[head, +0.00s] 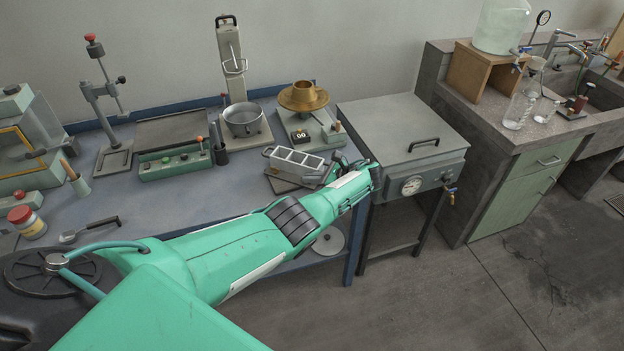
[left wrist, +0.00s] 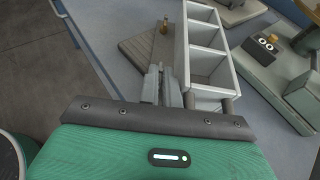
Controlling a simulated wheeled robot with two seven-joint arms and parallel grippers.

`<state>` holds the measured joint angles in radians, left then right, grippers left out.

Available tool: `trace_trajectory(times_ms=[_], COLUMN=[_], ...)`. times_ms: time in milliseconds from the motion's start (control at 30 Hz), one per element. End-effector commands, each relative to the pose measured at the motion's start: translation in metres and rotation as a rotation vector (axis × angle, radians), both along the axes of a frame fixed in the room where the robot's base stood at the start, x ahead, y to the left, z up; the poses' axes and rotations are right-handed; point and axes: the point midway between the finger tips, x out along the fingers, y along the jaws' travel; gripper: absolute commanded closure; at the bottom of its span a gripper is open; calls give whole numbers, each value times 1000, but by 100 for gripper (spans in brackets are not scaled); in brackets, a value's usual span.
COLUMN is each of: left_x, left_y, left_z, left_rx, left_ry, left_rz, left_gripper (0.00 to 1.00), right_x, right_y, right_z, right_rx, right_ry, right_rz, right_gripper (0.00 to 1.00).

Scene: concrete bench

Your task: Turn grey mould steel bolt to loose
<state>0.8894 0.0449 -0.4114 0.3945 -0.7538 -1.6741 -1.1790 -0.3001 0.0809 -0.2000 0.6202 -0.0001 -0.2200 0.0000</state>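The grey mould (head: 297,163) is an open block with several compartments. It lies on a dark plate on the bench, and a small rounded end shows at its left. In the left wrist view the mould (left wrist: 208,57) stands just right of my fingers, with short dark rods (left wrist: 228,104) at its near end. My left gripper (head: 338,166) is at the mould's right end, its fingers (left wrist: 160,72) pointing along its side, close together. I cannot tell whether they touch the bolt or hold anything; the bolt is not clearly visible. My right gripper is out of view.
A brass-coloured peg (left wrist: 164,26) stands on the plate beyond my fingers. Behind the mould are a scale with a brass dish (head: 303,97) and a metal bowl (head: 243,120). A grey lidded box with a gauge (head: 405,130) stands right of the bench.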

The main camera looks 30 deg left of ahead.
Motion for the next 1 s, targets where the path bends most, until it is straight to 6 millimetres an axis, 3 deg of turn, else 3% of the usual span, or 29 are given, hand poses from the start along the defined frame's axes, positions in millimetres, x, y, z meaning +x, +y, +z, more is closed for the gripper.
trace_trajectory(times_ms=[67,200,567,1000], left_x=[1,1,2,14], left_y=[1,1,-8,-93], left_z=[2,2,4,37], left_rx=[3,3,0,1], left_ry=[-3,-2,-3,-4], left_rz=[0,0,-2,-2], left_gripper=[100,73,73,73], right_x=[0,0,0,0], right_y=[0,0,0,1], right_z=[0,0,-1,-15], right_rx=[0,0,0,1], right_ry=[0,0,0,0], right_rz=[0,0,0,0], right_gripper=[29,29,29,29])
